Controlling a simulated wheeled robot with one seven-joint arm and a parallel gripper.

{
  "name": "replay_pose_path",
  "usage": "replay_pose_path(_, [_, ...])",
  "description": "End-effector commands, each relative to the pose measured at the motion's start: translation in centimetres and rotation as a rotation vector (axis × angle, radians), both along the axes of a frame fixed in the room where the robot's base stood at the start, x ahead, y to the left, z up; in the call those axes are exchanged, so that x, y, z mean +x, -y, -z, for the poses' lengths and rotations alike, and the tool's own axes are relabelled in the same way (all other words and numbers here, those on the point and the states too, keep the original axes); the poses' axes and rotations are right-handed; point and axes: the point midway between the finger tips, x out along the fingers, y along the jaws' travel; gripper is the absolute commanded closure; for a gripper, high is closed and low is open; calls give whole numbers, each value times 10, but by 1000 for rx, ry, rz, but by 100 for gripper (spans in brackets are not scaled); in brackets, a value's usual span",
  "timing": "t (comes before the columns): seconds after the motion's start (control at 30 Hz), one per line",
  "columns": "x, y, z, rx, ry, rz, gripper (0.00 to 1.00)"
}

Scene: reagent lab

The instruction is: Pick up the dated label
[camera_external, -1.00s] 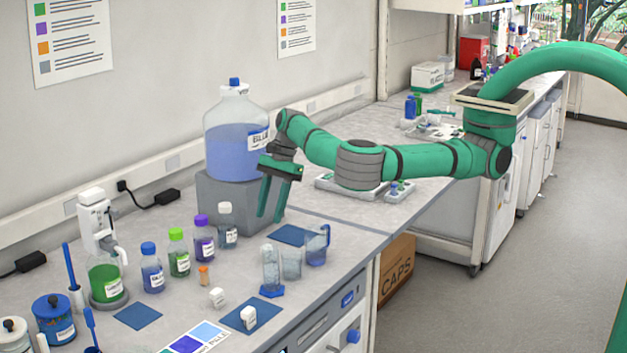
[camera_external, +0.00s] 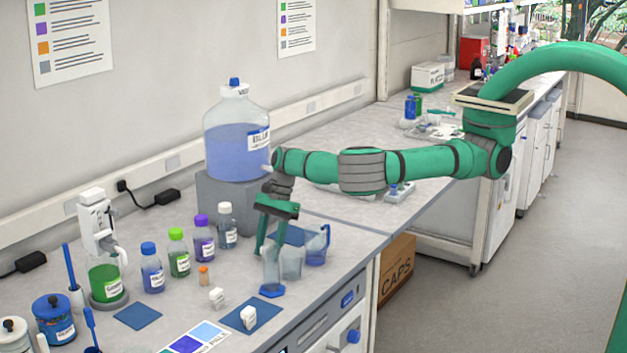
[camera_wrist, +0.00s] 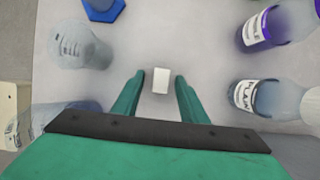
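In the wrist view a small white block (camera_wrist: 161,80), possibly the dated label, shows in the gap between the fingertips. Bench shows on both sides of it, and neither finger touches it. No writing on it can be read. My gripper (camera_wrist: 160,83) is open and points down, with one green finger on each side of the block's line. In the outside view my gripper (camera_external: 269,244) is above the bench, just behind the clear cylinder (camera_external: 271,268). I cannot make out the white block there; the gripper or glassware may hide it.
A beaker (camera_external: 292,263) and a jug (camera_external: 317,246) stand close right of the gripper. A white-capped bottle (camera_external: 228,228) and a purple-capped bottle (camera_external: 203,240) stand left. Two small white marked blocks (camera_external: 217,297) (camera_external: 248,317) are nearer the front.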

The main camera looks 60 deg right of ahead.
Motion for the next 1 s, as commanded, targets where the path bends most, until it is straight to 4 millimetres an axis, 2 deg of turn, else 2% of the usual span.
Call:
replay_pose_path(0.27, [0, -2, 4, 0, 0, 0, 61])
replay_pose_path(0.3, [0, -2, 4, 0, 0, 0, 63])
replay_pose_path(0.47, [0, -2, 4, 0, 0, 0, 100])
replay_pose_path(0.83, [0, -2, 2, 0, 1, 0, 100])
replay_pose_path(1.0, [0, -2, -9, 0, 2, -1, 100])
